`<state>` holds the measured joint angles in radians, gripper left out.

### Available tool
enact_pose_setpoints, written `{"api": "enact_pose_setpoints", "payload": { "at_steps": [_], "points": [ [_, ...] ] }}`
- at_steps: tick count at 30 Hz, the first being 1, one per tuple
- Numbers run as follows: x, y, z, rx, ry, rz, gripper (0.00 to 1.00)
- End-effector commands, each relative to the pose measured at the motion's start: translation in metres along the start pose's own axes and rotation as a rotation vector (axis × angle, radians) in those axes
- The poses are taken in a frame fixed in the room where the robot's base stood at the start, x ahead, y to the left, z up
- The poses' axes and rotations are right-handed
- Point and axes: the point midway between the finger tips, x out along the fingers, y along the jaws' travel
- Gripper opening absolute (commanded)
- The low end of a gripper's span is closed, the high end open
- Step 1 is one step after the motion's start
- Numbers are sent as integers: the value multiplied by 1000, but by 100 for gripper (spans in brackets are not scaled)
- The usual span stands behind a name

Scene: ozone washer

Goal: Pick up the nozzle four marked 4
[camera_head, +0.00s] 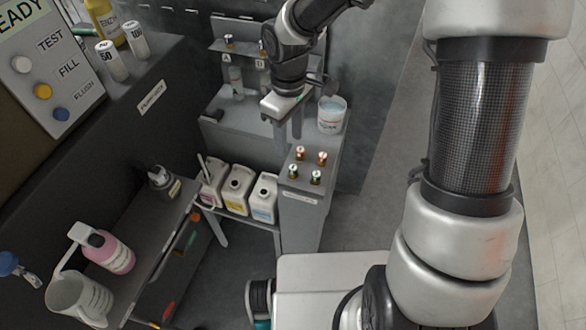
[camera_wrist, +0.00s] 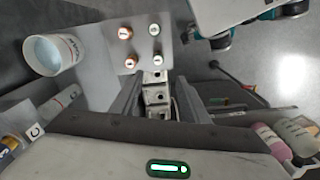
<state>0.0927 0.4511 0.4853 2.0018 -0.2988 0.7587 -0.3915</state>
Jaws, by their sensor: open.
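Several small nozzles stand upright in a two-by-two group on a grey stand top (camera_head: 306,190). In the head view, two with reddish bases, a left one (camera_head: 300,153) and a right one (camera_head: 320,158), are farther back. Two with green bases, a left one (camera_head: 293,172) and a right one (camera_head: 316,177), are nearer. In the wrist view the reddish ones (camera_wrist: 125,32) are left and the green ones (camera_wrist: 153,28) right. The cap marks are too small to read surely, so I cannot tell which is 4. My gripper (camera_head: 290,131) is open and empty, pointing down behind the group, apart from it.
A white bucket (camera_head: 331,116) stands close behind the nozzles, right of my gripper. Several white jugs (camera_head: 237,187) sit on a lower shelf to the left. A pink bottle (camera_head: 109,252) and a clear pitcher (camera_head: 80,299) are at the lower left. Floor right of the stand is clear.

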Motion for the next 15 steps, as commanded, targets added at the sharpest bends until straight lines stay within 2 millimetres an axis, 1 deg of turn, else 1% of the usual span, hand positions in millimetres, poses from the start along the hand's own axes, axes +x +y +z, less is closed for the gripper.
{"api": "enact_pose_setpoints", "payload": {
  "at_steps": [1, 3, 7, 10, 15],
  "points": [
    [15, -1, 0, -2, -2, -3, 42],
    [30, -1, 0, -1, -1, -3, 42],
    [54, 0, 1, 0, -2, -2, 42],
    [65, 0, 0, 0, -1, 0, 42],
    [73, 0, 0, 1, 0, 1, 42]
  ]
}}
